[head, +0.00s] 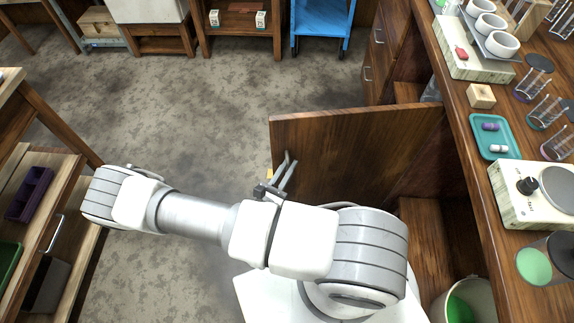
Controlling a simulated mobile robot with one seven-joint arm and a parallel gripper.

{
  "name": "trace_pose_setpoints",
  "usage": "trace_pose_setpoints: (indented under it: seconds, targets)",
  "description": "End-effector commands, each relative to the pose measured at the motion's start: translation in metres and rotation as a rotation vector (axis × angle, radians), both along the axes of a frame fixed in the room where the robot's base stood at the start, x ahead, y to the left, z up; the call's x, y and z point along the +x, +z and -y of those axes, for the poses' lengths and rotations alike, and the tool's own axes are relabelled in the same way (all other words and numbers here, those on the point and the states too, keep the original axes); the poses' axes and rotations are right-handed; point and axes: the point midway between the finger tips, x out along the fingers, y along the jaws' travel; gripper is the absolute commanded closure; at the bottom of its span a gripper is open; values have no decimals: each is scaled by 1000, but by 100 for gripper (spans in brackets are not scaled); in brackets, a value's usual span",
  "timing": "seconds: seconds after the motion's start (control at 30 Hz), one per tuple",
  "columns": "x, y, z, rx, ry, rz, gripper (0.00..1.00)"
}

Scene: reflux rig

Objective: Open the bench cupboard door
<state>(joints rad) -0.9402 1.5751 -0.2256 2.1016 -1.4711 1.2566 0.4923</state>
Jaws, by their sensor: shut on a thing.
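The bench cupboard door (350,150) is brown wood and stands swung out from the bench, its free edge towards the left. Its grey metal handle (285,172) is on the face near that free edge. My gripper (270,188) is at the handle and shut on it. My arm crosses in front and hides most of the gripper and the lower part of the door. The cupboard's inside shows at the right of the door, with a wooden shelf (428,240).
The bench top at right holds a teal tray (493,137), hotplates, beakers and a wooden block (481,96). A white bucket (468,302) is at the bottom right. A wooden shelf unit stands at left. The floor (190,110) beyond the door is clear.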

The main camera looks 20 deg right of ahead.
Motion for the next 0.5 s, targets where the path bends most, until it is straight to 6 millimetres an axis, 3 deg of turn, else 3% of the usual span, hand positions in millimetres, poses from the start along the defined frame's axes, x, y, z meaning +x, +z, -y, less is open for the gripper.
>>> trace_pose_setpoints:
  seconds: [0.33,0.37,0.4,0.5]
  targets:
    - [-1,-1,2,-1,-5,-2,100]
    - [-1,-1,2,-1,-5,-2,82]
    - [-1,-1,2,-1,-5,-2,74]
    - [-1,-1,2,-1,-4,-2,73]
